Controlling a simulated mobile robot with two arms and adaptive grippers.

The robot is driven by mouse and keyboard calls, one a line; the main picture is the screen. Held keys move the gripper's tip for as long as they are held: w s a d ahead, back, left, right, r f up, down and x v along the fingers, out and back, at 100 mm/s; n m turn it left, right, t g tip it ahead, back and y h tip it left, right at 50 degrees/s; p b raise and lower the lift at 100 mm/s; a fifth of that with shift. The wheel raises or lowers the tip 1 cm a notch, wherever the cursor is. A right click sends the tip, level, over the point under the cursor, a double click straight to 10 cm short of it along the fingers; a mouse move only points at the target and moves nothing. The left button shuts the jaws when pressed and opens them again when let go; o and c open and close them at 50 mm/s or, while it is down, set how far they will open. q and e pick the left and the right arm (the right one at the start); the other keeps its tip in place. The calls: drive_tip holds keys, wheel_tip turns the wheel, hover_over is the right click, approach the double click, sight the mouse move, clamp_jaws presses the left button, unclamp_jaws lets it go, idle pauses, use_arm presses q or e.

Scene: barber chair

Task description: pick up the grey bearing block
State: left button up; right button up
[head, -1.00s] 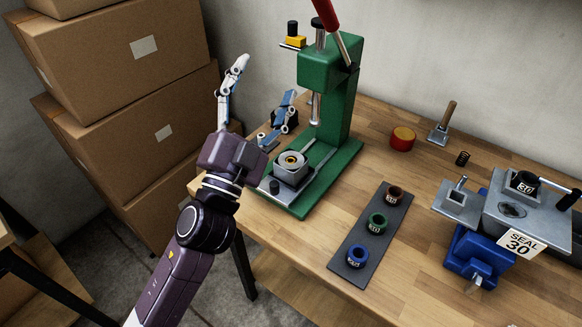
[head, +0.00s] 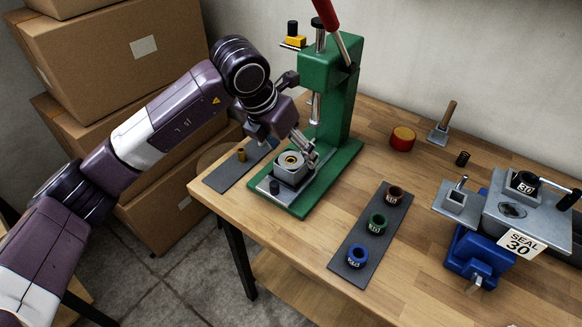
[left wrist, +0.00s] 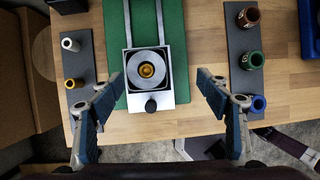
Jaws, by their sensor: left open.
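The grey bearing block (head: 282,177) is a squarish block with a round ring and a brass-coloured centre. It sits on the base plate of the green press (head: 347,110), and it also shows in the left wrist view (left wrist: 131,88). My left gripper (head: 303,148) is close above the block's far right side in the head view. In the left wrist view my left gripper (left wrist: 160,88) is open, its fingers spread wide on either side of the block, with nothing between them held. My right gripper is not in view.
A dark mat (head: 222,178) with small bushings lies left of the press. Another dark mat (head: 345,262) with brown, green and blue rings lies right of it. A black knob (left wrist: 151,106) stands at the block's near side. A blue vise (head: 470,254) stands at right.

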sight(291, 159)
use_arm(q)
drive_tip(key=shift+w+a+y, duration=0.3)
drive_tip(key=shift+w+a, duration=0.05)
drive_tip(key=shift+a, duration=0.3)
drive_tip(key=shift+w+a+f, duration=0.1)
drive_tip(key=shift+f, duration=0.25)
drive_tip(key=p+x, duration=0.3)
drive_tip(key=x, duration=0.3)
drive_tip(key=shift+w+f, duration=0.1)
drive_tip(key=shift+w, duration=0.1)
drive_tip(key=shift+w+f, duration=0.1)
drive_tip(key=shift+f, duration=0.2)
clamp_jaws()
drive_tip(key=shift+w+r, duration=0.15)
drive_tip(key=shift+r, duration=0.1)
